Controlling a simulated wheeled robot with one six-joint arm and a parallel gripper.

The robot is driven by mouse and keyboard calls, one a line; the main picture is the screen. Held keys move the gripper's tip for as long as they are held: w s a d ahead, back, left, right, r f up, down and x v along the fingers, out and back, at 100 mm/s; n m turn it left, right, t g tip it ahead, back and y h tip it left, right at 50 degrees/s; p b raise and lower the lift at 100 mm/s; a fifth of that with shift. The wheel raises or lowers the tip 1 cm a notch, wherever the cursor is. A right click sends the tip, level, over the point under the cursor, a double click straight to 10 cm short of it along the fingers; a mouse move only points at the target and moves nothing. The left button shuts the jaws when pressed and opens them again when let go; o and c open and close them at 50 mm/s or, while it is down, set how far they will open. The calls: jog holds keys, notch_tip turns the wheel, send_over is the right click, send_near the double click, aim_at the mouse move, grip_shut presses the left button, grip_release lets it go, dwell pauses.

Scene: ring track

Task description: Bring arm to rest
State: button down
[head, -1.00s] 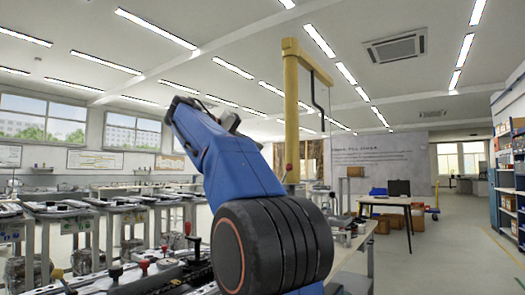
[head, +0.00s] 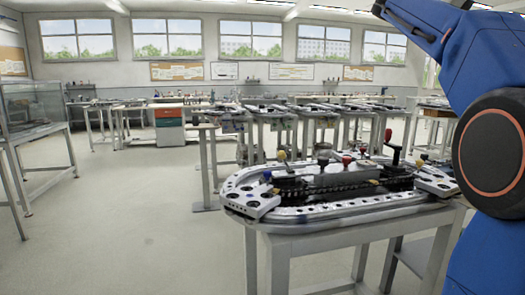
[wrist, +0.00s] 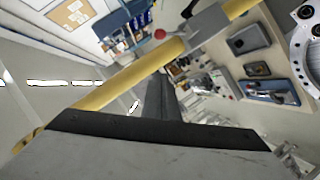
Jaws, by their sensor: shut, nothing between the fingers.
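My arm (head: 490,120), blue with a black round joint, rises along the right edge of the head view; its end is out of that frame. In the wrist view my gripper (wrist: 160,98) shows as dark fingers close together, shut and empty, above a grey body. No object is between the fingers. The ring track (head: 290,223), a grey oval with black parts and several coloured knobs, lies on a table left of my arm in the head view. A curved grey piece (wrist: 306,50) shows at the wrist view's right edge.
A yellow post (wrist: 120,90) crosses the wrist view behind the fingers; its distance is unclear. A blue shelf unit (wrist: 128,28) and grey trays (wrist: 250,38) show beyond. In the head view, a glass-topped table (head: 35,105) stands left, with clear floor (head: 130,225) before the track table.

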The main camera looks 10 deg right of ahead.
jog(key=a+f+n+t+y, duration=0.3)
jog(key=a+f+n+t, duration=0.3)
jog(key=f, duration=0.8)
jog(key=s+a+f+n+y, duration=0.1)
jog(key=s+a+f+y, duration=0.2)
jog(key=a+f, duration=0.7)
jog(key=s+a+f+n+t+y, duration=0.1)
jog(key=s+a+f+y, duration=0.3)
jog(key=f, duration=1.6)
jog(key=s+a+f+n+t+y, duration=0.1)
jog(key=s+a+f+y, duration=0.3)
jog(key=s+a+f, duration=0.6)
jog(key=a+f+n, duration=0.1)
jog(key=a+f, duration=0.4)
jog(key=a, duration=0.1)
jog(key=shift+s+n, duration=0.25)
jog(key=shift+n, duration=0.05)
jog(key=shift+d, duration=0.2)
